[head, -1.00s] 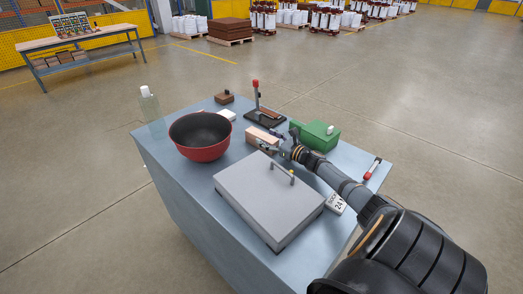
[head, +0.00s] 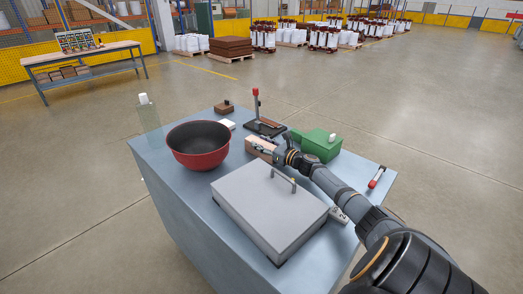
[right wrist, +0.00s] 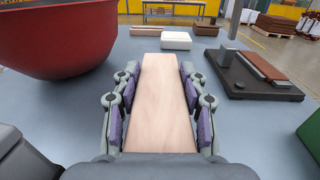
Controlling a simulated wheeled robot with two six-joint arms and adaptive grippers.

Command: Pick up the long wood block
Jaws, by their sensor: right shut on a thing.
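The long wood block (right wrist: 163,100) is pale, smooth and light brown. In the right wrist view it lies lengthwise between the purple pads of my right gripper (right wrist: 160,72), which is shut on it from both sides. In the head view the wood block (head: 259,145) shows at the tip of my right gripper (head: 272,149), behind the grey lidded box and right of the red bowl. The gripper hides part of it there. I cannot tell whether the block is clear of the table. My left gripper is not in view.
A red bowl (head: 198,155) stands close left of the block. A grey box with a handle (head: 270,213) fills the table's front. A dark stand with a red-topped post (head: 256,107) is behind, and a green box (head: 321,148) is to the right. The blue-grey table (head: 163,161) has open edges.

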